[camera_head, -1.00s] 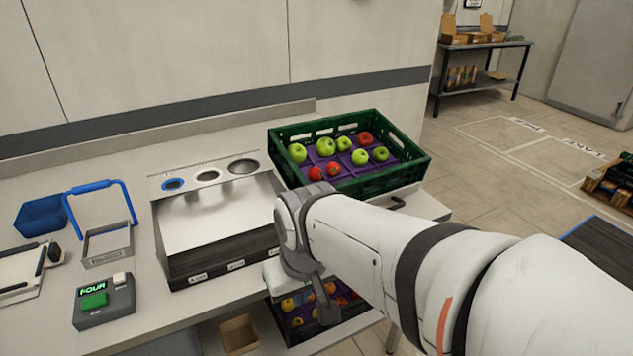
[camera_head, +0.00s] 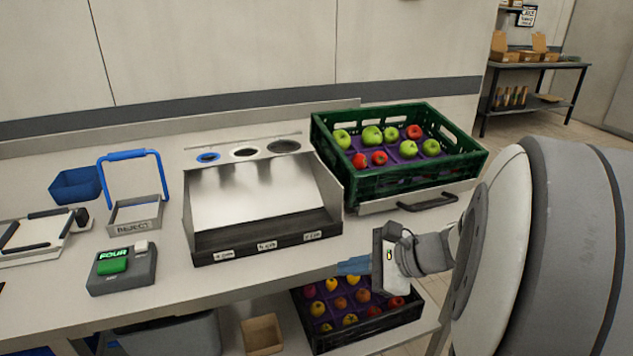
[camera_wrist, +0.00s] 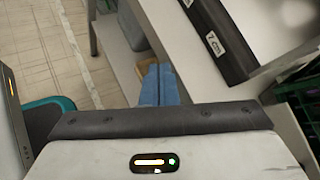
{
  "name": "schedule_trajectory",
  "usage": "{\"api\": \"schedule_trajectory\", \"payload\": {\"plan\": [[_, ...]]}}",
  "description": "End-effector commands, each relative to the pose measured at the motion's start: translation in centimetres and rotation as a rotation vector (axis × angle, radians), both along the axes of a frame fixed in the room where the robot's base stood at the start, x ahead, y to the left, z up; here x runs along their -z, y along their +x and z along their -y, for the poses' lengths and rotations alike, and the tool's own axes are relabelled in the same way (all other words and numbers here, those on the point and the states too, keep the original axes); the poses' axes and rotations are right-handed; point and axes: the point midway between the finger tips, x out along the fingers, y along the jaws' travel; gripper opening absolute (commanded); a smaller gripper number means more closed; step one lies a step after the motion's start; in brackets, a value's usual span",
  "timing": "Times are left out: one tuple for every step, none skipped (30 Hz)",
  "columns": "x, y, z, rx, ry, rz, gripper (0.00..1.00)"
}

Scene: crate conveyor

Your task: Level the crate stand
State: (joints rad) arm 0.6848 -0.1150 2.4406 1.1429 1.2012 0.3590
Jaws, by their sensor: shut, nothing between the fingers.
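The crate stand (camera_head: 378,206) is at the right end of the bench, with a dark handle (camera_head: 428,203) on its front. A green crate (camera_head: 400,186) rests on it, tilted, holding green and red apples on a purple liner. My gripper (camera_head: 354,266) has blue fingers and is shut and empty. It is in front of the bench edge, left of and below the handle, apart from the stand. In the wrist view the blue fingers (camera_wrist: 158,84) are together, beside the bench edge.
A sorting chute (camera_head: 264,243) stands left of the crate. A second fruit crate (camera_head: 372,341) sits on the lower shelf beside a cardboard box (camera_head: 263,336).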

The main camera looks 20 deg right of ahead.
Motion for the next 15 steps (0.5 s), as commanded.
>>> {"api": "schedule_trajectory", "payload": {"plan": [[2.0,1.2,3.0,0.151,0.120,0.008,0.00],[2.1,1.8,4.6,0.235,0.193,0.023,0.00],[2.2,2.5,7.1,0.342,0.285,0.045,0.00],[2.3,2.8,8.9,0.418,0.349,0.064,0.00],[2.4,3.0,10.8,0.487,0.410,0.086,0.00],[2.5,3.0,13.2,0.573,0.483,0.116,0.00],[2.5,3.0,14.9,0.631,0.532,0.139,0.00],[2.6,2.8,16.5,0.683,0.577,0.161,0.00],[2.7,2.5,18.4,0.743,0.628,0.191,0.00],[2.7,2.3,19.6,0.780,0.661,0.210,0.00],[2.7,2.0,20.7,0.813,0.688,0.228,0.00],[2.7,1.7,21.9,0.848,0.718,0.249,0.00],[2.7,1.5,22.6,0.867,0.736,0.262,0.00],[2.6,1.3,23.1,0.882,0.750,0.271,0.00],[2.6,1.1,23.7,0.898,0.762,0.282,0.00]]}}
